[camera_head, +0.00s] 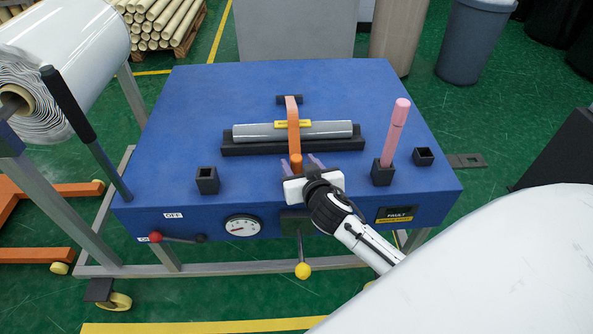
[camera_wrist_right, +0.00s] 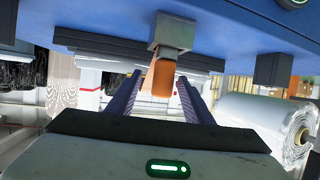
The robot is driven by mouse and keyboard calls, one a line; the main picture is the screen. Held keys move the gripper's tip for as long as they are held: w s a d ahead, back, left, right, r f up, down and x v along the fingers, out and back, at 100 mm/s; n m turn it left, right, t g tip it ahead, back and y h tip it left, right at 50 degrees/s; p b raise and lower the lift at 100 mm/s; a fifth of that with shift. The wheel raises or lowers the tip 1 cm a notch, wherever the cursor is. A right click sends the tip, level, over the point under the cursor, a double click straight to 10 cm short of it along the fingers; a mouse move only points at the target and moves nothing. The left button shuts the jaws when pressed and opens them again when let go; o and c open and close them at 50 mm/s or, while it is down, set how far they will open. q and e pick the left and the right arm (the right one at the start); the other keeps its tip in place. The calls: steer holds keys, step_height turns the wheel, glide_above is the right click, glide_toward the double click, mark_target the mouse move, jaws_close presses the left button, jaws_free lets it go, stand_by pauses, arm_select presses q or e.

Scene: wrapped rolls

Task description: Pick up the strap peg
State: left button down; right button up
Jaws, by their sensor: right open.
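The strap peg (camera_head: 296,163) is an orange cylinder at the near end of an orange strap (camera_head: 293,118). The strap crosses over a grey wrapped roll (camera_head: 250,132) on the blue bench. My right gripper (camera_head: 301,163) is at the bench's near side, fingers pointing at the peg. In the right wrist view the peg (camera_wrist_right: 163,82) shows between the two spread purple fingers (camera_wrist_right: 160,80), with visible gaps on both sides. A grey block (camera_wrist_right: 170,32) is at the peg's far end in that view. The right gripper is open and empty. My left gripper is not in view.
A pink rod (camera_head: 396,122) stands tilted in a black socket (camera_head: 383,173) at right. Empty black sockets stand at left (camera_head: 207,181) and far right (camera_head: 423,156). A black cradle (camera_head: 230,149) holds the roll. A gauge (camera_head: 242,227) and a yellow-knobbed lever (camera_head: 302,270) are on the front.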

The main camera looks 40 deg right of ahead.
steer(key=x, duration=0.5)
steer(key=shift+a, duration=0.2)
jaws_close()
steer(key=shift+r, duration=0.1)
